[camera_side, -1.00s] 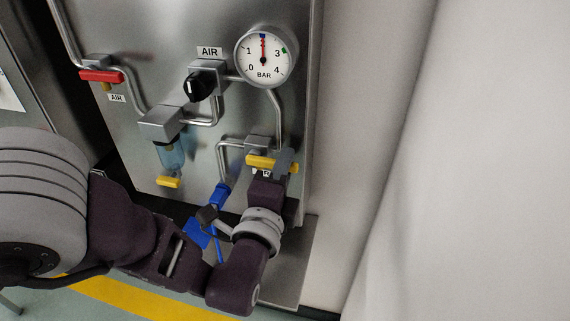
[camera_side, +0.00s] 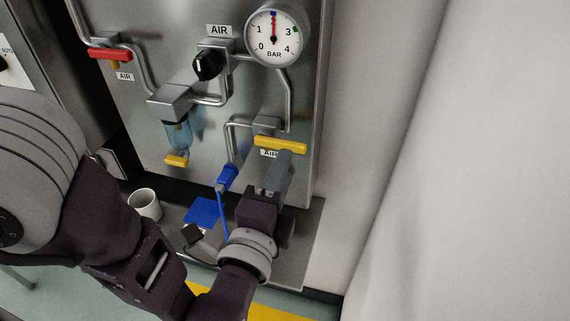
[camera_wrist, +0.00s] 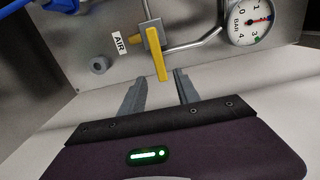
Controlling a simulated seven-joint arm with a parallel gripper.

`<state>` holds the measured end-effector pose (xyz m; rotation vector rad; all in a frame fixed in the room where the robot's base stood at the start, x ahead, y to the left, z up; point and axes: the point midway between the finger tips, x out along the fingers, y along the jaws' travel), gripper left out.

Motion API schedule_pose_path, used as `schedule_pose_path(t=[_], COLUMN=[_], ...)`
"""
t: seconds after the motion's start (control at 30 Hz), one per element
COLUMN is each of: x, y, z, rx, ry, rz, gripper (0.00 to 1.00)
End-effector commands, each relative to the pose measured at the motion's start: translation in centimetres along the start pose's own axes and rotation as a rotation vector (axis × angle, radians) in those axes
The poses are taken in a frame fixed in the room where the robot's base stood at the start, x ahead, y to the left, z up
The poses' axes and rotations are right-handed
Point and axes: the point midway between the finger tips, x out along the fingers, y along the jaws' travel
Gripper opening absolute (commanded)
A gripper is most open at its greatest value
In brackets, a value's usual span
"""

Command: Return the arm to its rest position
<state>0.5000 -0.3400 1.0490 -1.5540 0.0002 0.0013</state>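My gripper (camera_side: 277,172) is below and in front of the yellow valve handle (camera_side: 280,145) at the lower right of the steel panel. In the wrist view, the two fingers of my gripper (camera_wrist: 159,74) stand apart with nothing held between them. The yellow handle (camera_wrist: 158,55) appears ahead of them, and a gap seems to separate it from the fingers. In the side view, the handle lies nearly level across its pipe. My forearm and wrist reach in from the left and bottom.
The panel (camera_side: 150,70) carries a red-handled valve (camera_side: 110,54), a black knob (camera_side: 207,65), a filter bowl (camera_side: 178,135) and a pressure gauge (camera_side: 274,37). A blue connector (camera_side: 228,176) hangs left of my gripper. A white mug (camera_side: 145,204) stands lower left. Pale wall is right.

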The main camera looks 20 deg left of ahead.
Motion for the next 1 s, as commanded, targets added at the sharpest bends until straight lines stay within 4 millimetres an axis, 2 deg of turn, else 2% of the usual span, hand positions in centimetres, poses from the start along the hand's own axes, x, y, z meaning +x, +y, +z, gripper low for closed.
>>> schedule_pose_path(t=[0.33, 0.4, 0.47, 0.57, 0.63, 0.7, 0.77, 0.87, 0.9, 0.97, 1.0], x=[0.1, 0.3, 0.7, 1.2, 1.7, 2.2, 2.2, 1.1, 0.0, -2.5, -4.7], y=[0.0, 0.5, 1.6, 4.1, 4.3, 2.0, -0.4, -5.3, -7.7, -10.7, -12.2], z=[0.0, 0.4, 1.3, 3.3, 4.3, 4.7, 5.0, 6.7, 8.0, 10.6, 12.7], rx=[-0.004, -0.061, -0.191, -0.561, -0.897, -1.159, -1.294, -1.471, -1.528, -1.57, -1.573], ry=[0.0, -0.016, -0.056, -0.185, -0.293, -0.34, -0.347, -0.341, -0.337, -0.338, -0.349], rz=[0.002, 0.031, 0.097, 0.259, 0.392, 0.516, 0.601, 0.736, 0.792, 0.864, 0.9], gripper=[0.38, 0.38, 0.38, 0.38, 0.38, 0.38, 0.38, 0.38, 0.38, 0.38, 0.38])
